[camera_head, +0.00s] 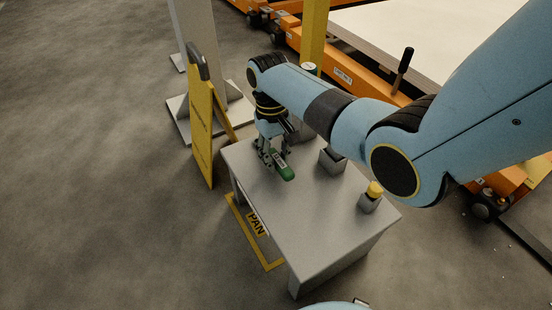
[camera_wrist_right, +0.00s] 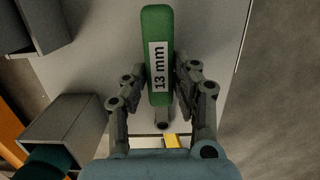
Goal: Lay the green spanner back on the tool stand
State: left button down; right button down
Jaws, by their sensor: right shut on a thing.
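The green spanner (camera_head: 284,171) has a white label and is at the left part of the grey tool stand (camera_head: 305,221). My right gripper (camera_head: 269,156) is shut on it. In the right wrist view, the spanner (camera_wrist_right: 157,30) lies between both fingers of the gripper (camera_wrist_right: 160,82), its label reading "13 mm". Its green end points away from the wrist and a grey metal part shows toward the wrist. I cannot tell whether the spanner touches the stand top. My left gripper is not in view.
A yellow folding sign (camera_head: 201,124) stands on the floor to the left. The front of the stand top is clear.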

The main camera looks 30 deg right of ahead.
dwell(0.3)
jog(key=shift+f, duration=0.15)
jog(key=c, duration=1)
grip_release()
jog(key=shift+c, duration=0.2)
